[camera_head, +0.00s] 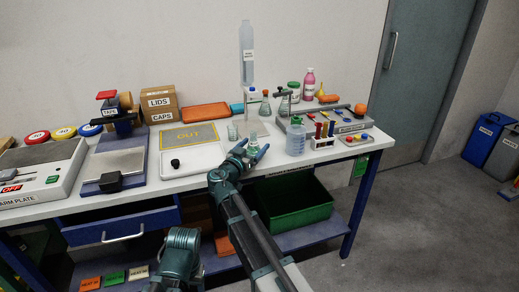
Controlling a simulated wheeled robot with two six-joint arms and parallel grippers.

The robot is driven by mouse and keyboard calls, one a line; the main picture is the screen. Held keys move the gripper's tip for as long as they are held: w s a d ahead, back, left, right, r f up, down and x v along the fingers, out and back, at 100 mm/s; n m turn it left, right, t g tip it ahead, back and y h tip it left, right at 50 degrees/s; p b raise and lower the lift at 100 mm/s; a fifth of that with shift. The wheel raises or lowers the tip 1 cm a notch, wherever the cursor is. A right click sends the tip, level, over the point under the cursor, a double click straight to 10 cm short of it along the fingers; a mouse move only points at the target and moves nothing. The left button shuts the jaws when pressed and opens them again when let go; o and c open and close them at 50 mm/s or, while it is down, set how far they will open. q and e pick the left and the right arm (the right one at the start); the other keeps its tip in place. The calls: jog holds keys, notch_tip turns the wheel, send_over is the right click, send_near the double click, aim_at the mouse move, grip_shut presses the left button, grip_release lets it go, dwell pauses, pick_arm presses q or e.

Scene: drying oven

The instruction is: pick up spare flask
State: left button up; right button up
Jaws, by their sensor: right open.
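A small clear conical flask (253,139) stands on the white table right at my right gripper (251,152). The gripper is open, with its fingers apart on the near side of the flask; I cannot tell whether they touch it. A second small clear glass vessel (232,131) stands just left, by the yellow-marked OUT mat (187,137). Another conical flask (265,105) stands farther back. No label marks which is the spare flask. Of my left arm, only a link shows at the bottom; its gripper is not in view.
A stand (285,102) is behind. A white tray (190,162) lies left. A green crate (296,205) is below the table.

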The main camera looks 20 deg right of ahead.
aim_at(251, 137)
jog(key=shift+s+a, duration=0.1)
jog(key=shift+a, duration=0.05)
jog(key=shift+c, duration=0.3)
grip_shut()
jog(key=shift+r, duration=0.25)
notch_tip(251, 137, up, 4)
jog(key=p, duration=0.4)
jog(key=shift+f, duration=0.15)
jog(key=s+p, duration=0.1)
jog(key=s, duration=1.4)
jog(key=shift+s+a+r, duration=0.25)
jog(key=shift+s+r, duration=0.1)
jog(key=shift+r, duration=0.1)
jog(key=shift+s, duration=0.1)
jog(key=shift+r, duration=0.1)
